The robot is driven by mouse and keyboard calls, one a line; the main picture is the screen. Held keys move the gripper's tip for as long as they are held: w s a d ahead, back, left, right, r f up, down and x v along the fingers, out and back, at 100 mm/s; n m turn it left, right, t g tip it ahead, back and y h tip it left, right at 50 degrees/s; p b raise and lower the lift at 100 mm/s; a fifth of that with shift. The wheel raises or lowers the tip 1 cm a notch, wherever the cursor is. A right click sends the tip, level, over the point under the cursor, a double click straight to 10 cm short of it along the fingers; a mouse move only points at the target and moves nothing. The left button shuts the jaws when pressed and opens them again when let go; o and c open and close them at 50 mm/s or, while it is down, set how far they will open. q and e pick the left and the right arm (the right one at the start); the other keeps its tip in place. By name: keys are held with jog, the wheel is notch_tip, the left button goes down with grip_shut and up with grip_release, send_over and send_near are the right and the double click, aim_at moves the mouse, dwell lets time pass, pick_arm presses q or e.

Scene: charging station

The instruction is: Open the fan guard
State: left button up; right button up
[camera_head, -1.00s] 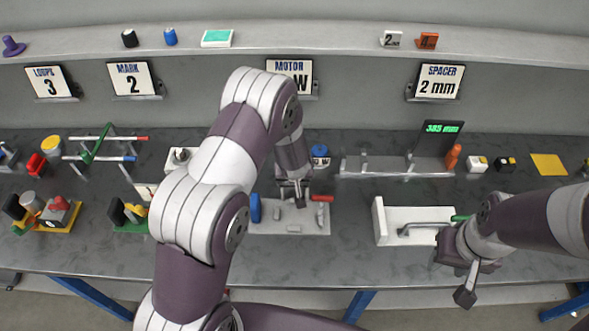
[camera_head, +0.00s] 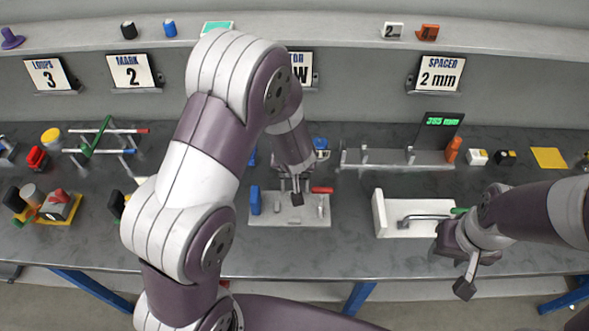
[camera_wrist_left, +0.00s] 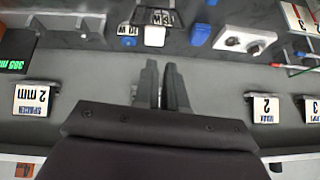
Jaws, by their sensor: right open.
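I cannot tell for certain which thing is the fan guard. A white block (camera_head: 405,228) with an upright white wall and a grey bent bar (camera_head: 422,217) stands at the right front of the bench. My right gripper (camera_head: 457,272) is open and empty, pointing down beside this block's right end, near the bench's front edge. My left gripper (camera_head: 295,192) points down over a light grey plate (camera_head: 285,219) bearing small parts. In the left wrist view, its two dark fingers (camera_wrist_left: 163,85) are close together with nothing visible between them.
A blue block (camera_head: 255,200) and a red piece (camera_head: 322,190) are by the grey plate. A grey rail fixture (camera_head: 395,160) with a lit display (camera_head: 440,122) stands behind the white block. My left arm hides the bench's left-middle. Bare bench lies between plate and white block.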

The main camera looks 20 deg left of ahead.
pick_arm(q)
jog(key=f+m+t+b, duration=0.1)
jog(key=f+b, duration=0.2)
jog(key=b, duration=0.1)
jog(key=f+m+t+y+b, duration=0.1)
jog(key=f+b, duration=0.3)
jog(key=a+f+m+y+b, duration=0.1)
jog(key=f+b, duration=0.3)
jog(key=shift+s+f+m+t, duration=0.15)
jog(key=shift+s+m+t, duration=0.2)
jog(key=shift+m+t, duration=0.05)
grip_shut()
jog(key=s+d+f+m+t+y+b, duration=0.15)
jog(key=s+f+m+t+b, duration=0.45)
jog(key=b, duration=0.7)
jog(key=s+d+f+m+t+y+b, duration=0.1)
jog(key=s+d+f+m+t+b, duration=0.15)
jog(key=m+t+b, duration=0.8)
jog(key=w+a+r+n+g, duration=0.3)
jog(key=w+r, duration=0.4)
jog(key=w, duration=0.4)
pick_arm(e)
notch_tip(320, 180, down, 39)
jog(key=shift+r, duration=0.15)
pick_arm(q)
jog(key=shift+d+h, duration=0.1)
jog(key=shift+h, duration=0.15)
